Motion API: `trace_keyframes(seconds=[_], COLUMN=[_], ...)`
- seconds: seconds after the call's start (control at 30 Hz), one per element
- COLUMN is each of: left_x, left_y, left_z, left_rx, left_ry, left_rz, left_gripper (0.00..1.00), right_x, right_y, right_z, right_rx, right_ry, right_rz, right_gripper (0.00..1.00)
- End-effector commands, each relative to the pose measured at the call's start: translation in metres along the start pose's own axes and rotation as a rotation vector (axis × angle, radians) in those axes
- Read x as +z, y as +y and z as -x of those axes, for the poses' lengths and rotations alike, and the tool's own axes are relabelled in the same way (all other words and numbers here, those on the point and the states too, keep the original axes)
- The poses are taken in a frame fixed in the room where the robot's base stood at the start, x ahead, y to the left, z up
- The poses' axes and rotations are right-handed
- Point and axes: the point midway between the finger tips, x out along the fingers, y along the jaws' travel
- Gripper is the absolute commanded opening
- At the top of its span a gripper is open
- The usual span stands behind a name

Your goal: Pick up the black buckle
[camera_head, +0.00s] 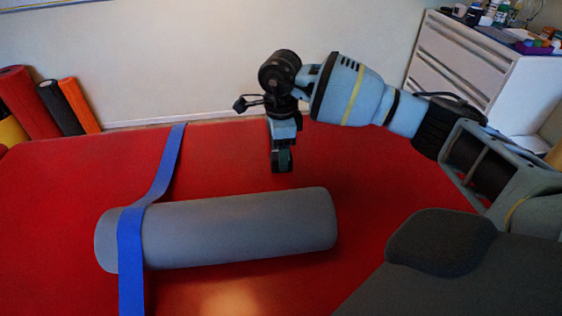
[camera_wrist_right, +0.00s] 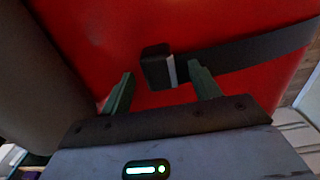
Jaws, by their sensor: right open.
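The black buckle (camera_wrist_right: 155,66) shows in the right wrist view on red padding, with a light grey strip on its right side. A dark strap (camera_wrist_right: 255,50) runs from it to the right. My right gripper (camera_wrist_right: 161,78) is open, its two green-grey fingers on either side of the buckle's near edge. Whether they touch it cannot be told. In the head view my right gripper (camera_head: 282,163) points down over the red table, behind the grey roller. I cannot make out the buckle there. My left gripper is not in view.
A grey foam roller (camera_head: 230,232) lies on the red table (camera_head: 50,185), with a blue strap (camera_head: 131,255) across its left end. Rolled mats (camera_head: 28,103) stand at the back left. A white drawer cabinet (camera_head: 465,62) stands at the back right.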

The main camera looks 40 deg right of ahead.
Motion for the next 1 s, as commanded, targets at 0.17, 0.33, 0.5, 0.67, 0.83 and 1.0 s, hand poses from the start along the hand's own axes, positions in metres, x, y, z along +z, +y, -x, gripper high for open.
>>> trace_keyframes(seconds=[0.17,0.33,0.5,0.67,0.83,1.0], left_x=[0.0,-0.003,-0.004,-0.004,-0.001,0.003], left_y=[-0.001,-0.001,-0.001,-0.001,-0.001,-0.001], left_z=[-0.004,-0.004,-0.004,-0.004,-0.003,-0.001], left_rx=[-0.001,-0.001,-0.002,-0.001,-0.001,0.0], left_ry=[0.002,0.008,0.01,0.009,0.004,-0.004], left_rz=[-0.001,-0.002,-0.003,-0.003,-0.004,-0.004], left_gripper=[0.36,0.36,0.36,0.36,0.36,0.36], right_x=[-0.001,-0.001,-0.001,-0.001,-0.001,-0.001], right_y=[0.002,0.001,0.001,0.001,0.001,0.001], right_z=[-0.025,-0.029,-0.028,-0.028,-0.028,-0.028], right_rx=[0.001,-0.001,0.0,0.0,-0.001,-0.001], right_ry=[0.001,-0.001,0.0,-0.001,-0.001,-0.001], right_rz=[-0.002,-0.001,-0.001,-0.001,-0.001,-0.001], right_gripper=[0.62,0.62,0.53,0.32,0.12,0.12])
